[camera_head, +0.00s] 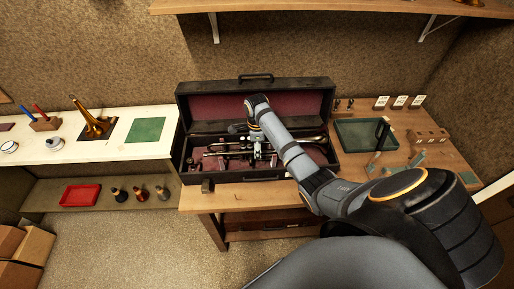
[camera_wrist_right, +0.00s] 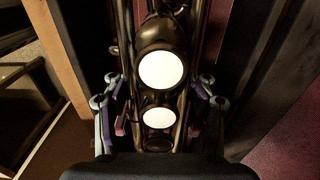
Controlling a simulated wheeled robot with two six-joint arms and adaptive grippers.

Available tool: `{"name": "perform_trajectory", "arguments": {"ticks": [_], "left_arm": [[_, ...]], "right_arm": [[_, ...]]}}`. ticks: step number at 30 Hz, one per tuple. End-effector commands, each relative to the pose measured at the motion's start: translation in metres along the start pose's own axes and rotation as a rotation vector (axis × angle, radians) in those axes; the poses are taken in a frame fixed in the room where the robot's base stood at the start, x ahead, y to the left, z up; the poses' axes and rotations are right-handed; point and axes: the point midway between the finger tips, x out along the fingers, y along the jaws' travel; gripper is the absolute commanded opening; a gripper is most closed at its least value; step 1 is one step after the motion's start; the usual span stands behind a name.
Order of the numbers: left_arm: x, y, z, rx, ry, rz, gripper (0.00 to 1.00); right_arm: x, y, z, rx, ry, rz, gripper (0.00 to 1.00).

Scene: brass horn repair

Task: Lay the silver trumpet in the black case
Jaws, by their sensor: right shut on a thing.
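The black case (camera_head: 215,107) stands open on the wooden bench, its maroon-lined lid raised at the back. The trumpet (camera_head: 232,150) lies lengthwise over the case's lower half, dark and shiny in this light. I cannot tell whether it rests on the lining or is just above it. My right gripper (camera_head: 262,158) reaches down over the case and is shut on the trumpet's middle. In the right wrist view, the fingers (camera_wrist_right: 158,122) stand on both sides of the trumpet's valve section (camera_wrist_right: 162,70), with two bright round caps showing. My left gripper is not in view.
A dark green tray (camera_head: 352,146) with a black stand sits right of the case. On the left, a white counter holds a brass horn (camera_head: 92,124) and a green mat (camera_head: 146,130). A shelf (camera_head: 330,7) hangs above.

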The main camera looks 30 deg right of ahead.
Motion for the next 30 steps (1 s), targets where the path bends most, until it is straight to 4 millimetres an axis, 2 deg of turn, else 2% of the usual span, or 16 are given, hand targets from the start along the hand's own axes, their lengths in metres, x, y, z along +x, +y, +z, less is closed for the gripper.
{"name": "perform_trajectory", "arguments": {"ticks": [6, 7, 14, 24, 26, 30], "left_arm": [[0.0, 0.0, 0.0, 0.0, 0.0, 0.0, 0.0], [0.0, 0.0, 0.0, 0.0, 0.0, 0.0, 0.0], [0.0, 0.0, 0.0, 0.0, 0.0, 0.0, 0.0], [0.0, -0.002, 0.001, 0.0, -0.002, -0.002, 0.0], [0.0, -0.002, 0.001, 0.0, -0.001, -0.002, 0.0], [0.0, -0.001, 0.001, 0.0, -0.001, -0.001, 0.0]], "right_arm": [[0.001, -0.001, 0.001, 0.0, -0.001, -0.004, 0.0], [0.002, -0.001, 0.001, 0.0, -0.001, -0.004, 0.53], [0.002, -0.001, 0.0, 0.0, -0.001, -0.002, 0.84], [0.001, 0.0, 0.0, 0.0, 0.001, 0.001, 0.84], [-0.006, 0.0, 0.0, 0.0, 0.0, -0.001, 0.84], [-0.034, -0.001, 0.001, -0.001, -0.002, -0.005, 0.84]]}}
